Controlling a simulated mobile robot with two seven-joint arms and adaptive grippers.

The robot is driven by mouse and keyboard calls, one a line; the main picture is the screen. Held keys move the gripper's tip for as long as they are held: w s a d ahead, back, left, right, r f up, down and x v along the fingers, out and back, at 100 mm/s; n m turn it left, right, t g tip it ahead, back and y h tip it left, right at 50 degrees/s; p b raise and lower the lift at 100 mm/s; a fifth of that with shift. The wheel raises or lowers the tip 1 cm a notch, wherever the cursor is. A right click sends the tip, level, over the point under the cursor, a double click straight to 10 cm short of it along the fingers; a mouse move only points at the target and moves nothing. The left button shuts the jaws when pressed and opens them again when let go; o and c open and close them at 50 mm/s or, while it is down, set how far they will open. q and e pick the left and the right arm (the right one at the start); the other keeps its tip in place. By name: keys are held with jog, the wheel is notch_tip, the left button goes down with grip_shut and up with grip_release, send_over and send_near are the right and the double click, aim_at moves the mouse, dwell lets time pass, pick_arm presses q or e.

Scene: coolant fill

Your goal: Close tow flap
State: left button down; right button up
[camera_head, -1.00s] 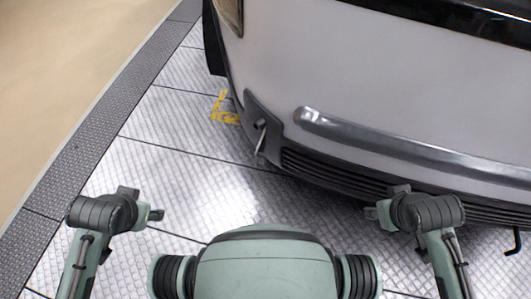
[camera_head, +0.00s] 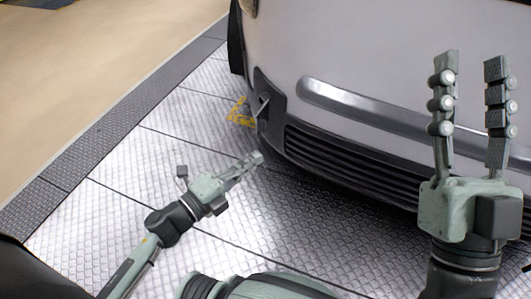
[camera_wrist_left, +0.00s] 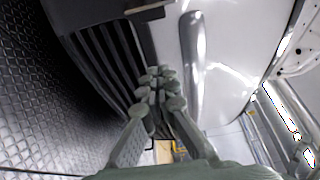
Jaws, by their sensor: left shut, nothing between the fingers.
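The tow flap (camera_head: 264,105) is a small flap that stands out from the dark corner panel (camera_head: 270,88) of the white car's front bumper. It looks open, tilted away from the panel. My left gripper (camera_head: 255,158) is shut and empty, below the flap and apart from it, in front of the lower grille's left end. Its closed fingers also show in the left wrist view (camera_wrist_left: 160,85), pointing toward the bumper. My right gripper (camera_head: 470,62) is raised at the right with its two fingers apart and nothing between them.
The white car body (camera_head: 420,60) fills the back right, with a shiny bumper strip (camera_head: 390,118) and a dark slatted grille (camera_head: 345,165). A yellow floor mark (camera_head: 241,115) lies left of the corner panel. The metal tile floor (camera_head: 120,190) at the left is clear.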

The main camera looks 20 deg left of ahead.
aim_at(263, 118)
pick_arm(q)
jog(key=w, duration=0.9)
jog(key=shift+a, duration=0.2)
pick_arm(e)
jog(key=shift+s+d+r+t, duration=0.15)
jog(key=shift+s+r+t, duration=0.15)
pick_arm(q)
jog(key=shift+b, duration=0.3)
